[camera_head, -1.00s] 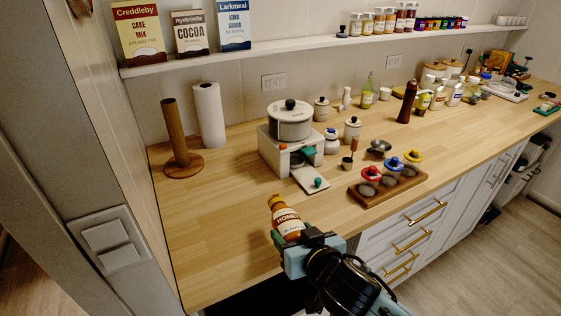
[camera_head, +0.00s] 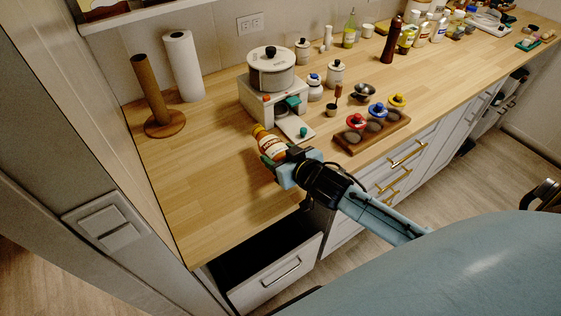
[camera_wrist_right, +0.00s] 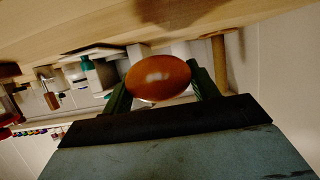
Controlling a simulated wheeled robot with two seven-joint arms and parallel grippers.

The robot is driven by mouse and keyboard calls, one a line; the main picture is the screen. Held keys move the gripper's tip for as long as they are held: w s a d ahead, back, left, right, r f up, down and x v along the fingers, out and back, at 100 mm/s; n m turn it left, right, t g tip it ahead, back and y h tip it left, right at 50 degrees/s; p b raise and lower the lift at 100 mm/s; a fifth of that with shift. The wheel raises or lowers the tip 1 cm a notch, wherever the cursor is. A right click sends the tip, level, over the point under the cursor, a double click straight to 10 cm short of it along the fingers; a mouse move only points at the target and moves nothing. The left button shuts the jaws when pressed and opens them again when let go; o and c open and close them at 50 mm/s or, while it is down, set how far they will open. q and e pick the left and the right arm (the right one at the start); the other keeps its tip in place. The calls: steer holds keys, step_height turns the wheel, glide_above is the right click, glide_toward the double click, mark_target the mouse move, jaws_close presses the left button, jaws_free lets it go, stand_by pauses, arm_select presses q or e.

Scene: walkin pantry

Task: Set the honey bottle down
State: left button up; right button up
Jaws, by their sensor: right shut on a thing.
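The honey bottle (camera_head: 269,143) is amber with a white label and a yellow cap. My right gripper (camera_head: 275,156) is shut on it over the wooden counter (camera_head: 215,185), in front of the white appliance. The bottle is tilted, with its cap toward the back left. In the right wrist view its rounded brown end (camera_wrist_right: 158,78) shows between the two green fingers (camera_wrist_right: 161,92). I cannot tell whether the bottle touches the counter. My left gripper is not in view.
A white appliance with a pot (camera_head: 271,70) stands just behind the bottle. A wooden tray (camera_head: 373,135) with colored-knob lids lies to the right. A paper towel roll (camera_head: 184,66) and a wooden holder (camera_head: 160,122) stand at left. An open drawer (camera_head: 275,275) is below. The counter's front left is clear.

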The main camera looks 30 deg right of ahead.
steer(key=shift+f+b, duration=0.35)
steer(key=shift+f, duration=1.45)
steer(key=o, duration=0.7)
steer(key=shift+f, duration=0.2)
steer(key=shift+c, duration=0.2)
steer(key=o, duration=0.5)
steer(key=shift+c, duration=0.2)
